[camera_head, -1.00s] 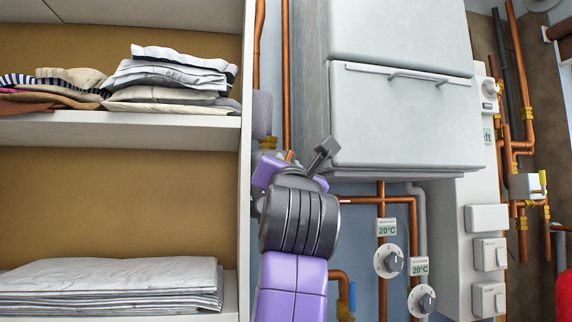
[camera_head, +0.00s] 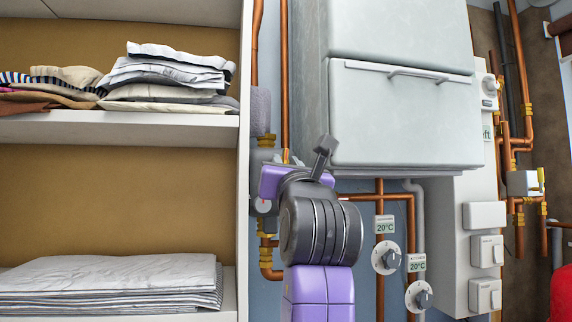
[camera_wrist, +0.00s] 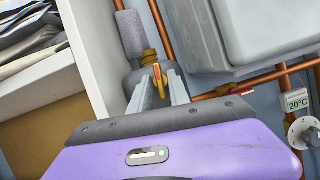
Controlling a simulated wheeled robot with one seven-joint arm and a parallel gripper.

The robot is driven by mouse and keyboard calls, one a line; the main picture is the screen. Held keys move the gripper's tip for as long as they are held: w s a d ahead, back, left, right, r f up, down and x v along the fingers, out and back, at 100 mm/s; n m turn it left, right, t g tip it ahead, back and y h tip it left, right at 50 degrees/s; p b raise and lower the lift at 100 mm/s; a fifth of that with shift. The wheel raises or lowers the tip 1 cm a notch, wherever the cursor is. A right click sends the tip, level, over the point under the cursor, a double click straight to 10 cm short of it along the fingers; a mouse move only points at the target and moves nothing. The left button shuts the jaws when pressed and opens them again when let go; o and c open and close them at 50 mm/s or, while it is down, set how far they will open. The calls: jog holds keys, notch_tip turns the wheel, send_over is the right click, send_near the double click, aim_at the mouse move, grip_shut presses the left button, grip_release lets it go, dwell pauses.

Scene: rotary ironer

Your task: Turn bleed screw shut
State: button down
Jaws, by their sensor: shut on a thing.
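A grey pump-like body (camera_head: 264,207) with brass fittings is on the wall pipe right of the shelf in the head view. It also shows in the wrist view (camera_wrist: 134,84). A small orange-red piece, apparently the bleed screw (camera_wrist: 158,76), stands at its front. My gripper (camera_wrist: 159,84) has one finger on each side of this piece and is shut on it. The contact itself is small and hard to see. In the head view my purple gripper body reaches the pump, and its fingertips are hidden. How far the screw is turned cannot be told.
A white shelf (camera_head: 120,130) with folded linen stands close on the left. A grey machine cabinet (camera_head: 405,115) overhangs on the right. Copper pipes (camera_head: 380,200) and two dials (camera_head: 388,257) are below it. Another red lever (camera_wrist: 241,91) shows right of my gripper.

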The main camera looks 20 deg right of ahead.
jog(key=c, duration=1.5)
grip_release()
jog(key=shift+f, duration=0.1)
jog(key=b+v, duration=0.1)
jog(key=v, duration=0.6)
jog(key=shift+s+a+f, duration=0.1)
jog(key=shift+s, duration=0.2)
